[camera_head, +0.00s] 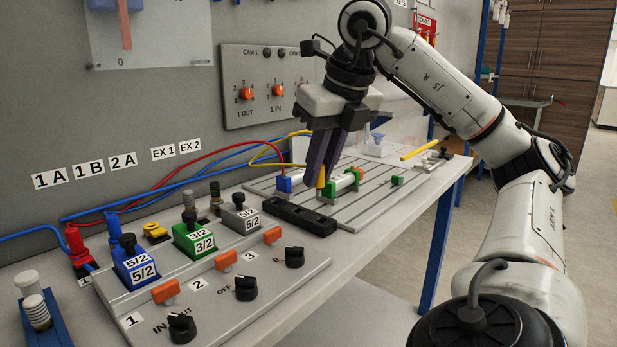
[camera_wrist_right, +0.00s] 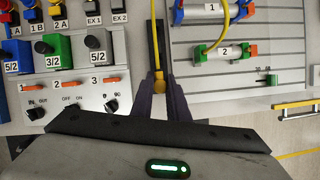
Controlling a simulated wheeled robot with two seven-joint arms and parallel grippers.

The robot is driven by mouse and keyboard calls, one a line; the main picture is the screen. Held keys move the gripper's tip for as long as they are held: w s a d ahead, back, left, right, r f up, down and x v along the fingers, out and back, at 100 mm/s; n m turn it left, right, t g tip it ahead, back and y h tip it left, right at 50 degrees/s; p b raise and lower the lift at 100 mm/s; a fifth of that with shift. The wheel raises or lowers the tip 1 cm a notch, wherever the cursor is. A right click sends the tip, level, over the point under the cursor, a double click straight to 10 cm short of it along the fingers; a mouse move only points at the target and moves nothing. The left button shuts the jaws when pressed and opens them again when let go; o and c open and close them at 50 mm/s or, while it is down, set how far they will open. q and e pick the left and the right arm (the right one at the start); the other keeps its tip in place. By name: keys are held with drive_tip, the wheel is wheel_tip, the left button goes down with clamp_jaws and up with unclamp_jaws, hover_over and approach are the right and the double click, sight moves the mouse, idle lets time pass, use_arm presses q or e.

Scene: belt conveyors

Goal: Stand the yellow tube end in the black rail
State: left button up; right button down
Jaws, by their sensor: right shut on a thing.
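My right gripper (camera_head: 328,168) points down beside the slotted plate, with its dark fingers shut on the yellow tube end (camera_head: 321,181). A short piece of the yellow tube end shows below the fingers, roughly upright. In the right wrist view the yellow tube end (camera_wrist_right: 157,58) sits between the fingertips (camera_wrist_right: 159,84). The black rail (camera_head: 298,216) lies along the front left edge of the slotted plate, near and below the gripper. It also shows in the wrist view (camera_wrist_right: 160,20) beyond the fingers. I cannot tell whether the tube end touches the rail. My left gripper is not in view.
The grey slotted plate (camera_head: 375,200) carries cylinders with blue and green ends (camera_head: 341,185) close to the gripper. A yellow rod (camera_head: 418,152) lies at its far right. A sloped panel (camera_head: 215,283) with valves, switches and black knobs stands at the left. Red, blue and yellow tubes run behind.

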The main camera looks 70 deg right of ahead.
sight(323, 185)
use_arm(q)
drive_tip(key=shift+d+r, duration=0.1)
use_arm(e)
drive_tip(key=shift+s+d, duration=0.2)
drive_tip(key=shift+d, duration=0.05)
